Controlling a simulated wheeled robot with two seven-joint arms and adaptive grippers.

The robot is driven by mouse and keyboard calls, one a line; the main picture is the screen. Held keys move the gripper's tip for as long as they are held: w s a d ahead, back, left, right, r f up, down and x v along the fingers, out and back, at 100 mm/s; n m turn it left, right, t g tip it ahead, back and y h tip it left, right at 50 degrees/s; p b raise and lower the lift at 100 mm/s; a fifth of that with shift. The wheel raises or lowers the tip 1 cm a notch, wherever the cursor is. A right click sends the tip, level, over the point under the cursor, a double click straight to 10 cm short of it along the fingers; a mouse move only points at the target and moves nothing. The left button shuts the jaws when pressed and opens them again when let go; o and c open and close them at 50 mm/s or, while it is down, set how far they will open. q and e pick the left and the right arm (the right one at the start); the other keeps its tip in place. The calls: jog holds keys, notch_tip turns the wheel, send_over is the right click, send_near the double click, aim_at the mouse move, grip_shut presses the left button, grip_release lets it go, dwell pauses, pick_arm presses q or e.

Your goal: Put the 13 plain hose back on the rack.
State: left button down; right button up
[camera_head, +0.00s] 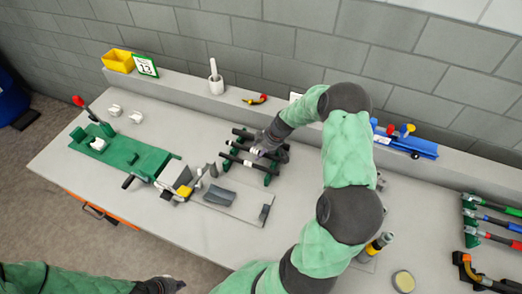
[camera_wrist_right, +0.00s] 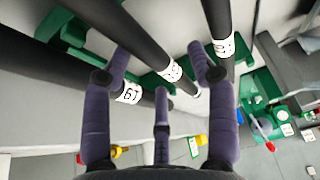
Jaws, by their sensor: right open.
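A small rack with green feet (camera_head: 269,180) stands at the middle of the bench and carries three black hoses (camera_head: 236,159) with white bands. My right gripper (camera_head: 265,149) is at the right part of the rack and partly hides the hoses. In the right wrist view my open gripper (camera_wrist_right: 160,62) has its purple fingers spread around the middle black hose (camera_wrist_right: 137,33). That hose's white label is too blurred to read surely.
A green card reading 13 (camera_head: 145,66) stands on the back ledge (camera_head: 190,89) beside a yellow bin (camera_head: 118,60). A green fixture (camera_head: 125,155) and a crimping tool with a yellow part (camera_head: 184,190) are left of the rack. Coloured tools (camera_head: 495,222) lie far right.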

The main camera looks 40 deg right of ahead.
jog(key=shift+a+v, duration=0.2)
jog(key=shift+v, duration=1.85)
jog(key=shift+a+v, duration=0.2)
jog(key=shift+v, duration=1.85)
jog(key=shift+s+r, duration=0.1)
jog(key=shift+r, duration=0.05)
